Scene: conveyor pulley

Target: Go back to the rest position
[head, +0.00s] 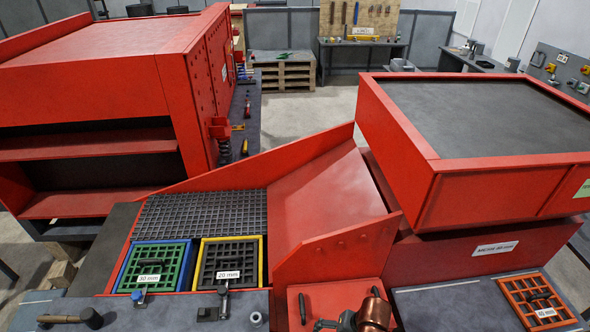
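Neither of my grippers shows in the head view, and no arm of mine can be made out. Below the view's middle are a green grid (156,266) in a blue frame, labelled 30 mm, and a dark grid (229,262) in a yellow frame, labelled 20 mm. A copper-coloured round part (375,313) sits at the bottom edge on a red surface, partly cut off. A dark metal piece beside it is too cropped to identify.
A red chute (325,205) slopes down in the middle. A large red hopper (490,115) stands right, a red machine (100,100) left. A hammer (90,318) lies at the lower left. An orange grid (537,300) is at the lower right. Open floor shows behind.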

